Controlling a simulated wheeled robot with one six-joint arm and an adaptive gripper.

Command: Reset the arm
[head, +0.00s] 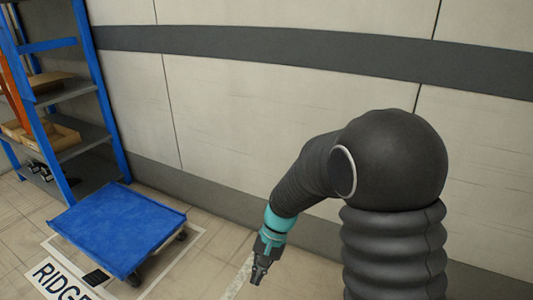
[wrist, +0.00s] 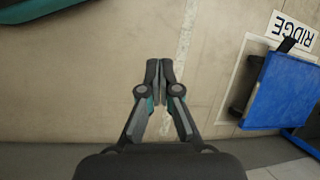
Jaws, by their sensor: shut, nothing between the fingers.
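My gripper (head: 259,272) hangs at the end of my dark sleeved arm in the head view, below a teal collar, pointing down over the floor. In the wrist view my gripper (wrist: 159,66) shows its two fingers together at the tips, shut and empty. Only bare floor (wrist: 100,70) lies beneath the fingers. My arm is bent at a large rounded joint at the right of the head view.
A blue flat trolley (head: 120,225) stands on a marked floor area at left; it also shows in the wrist view (wrist: 280,92). A floor label (head: 58,278) reads "RIDGE", partly cut off. Blue shelving (head: 65,140) with boxes stands behind. A wall (head: 250,110) closes the back.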

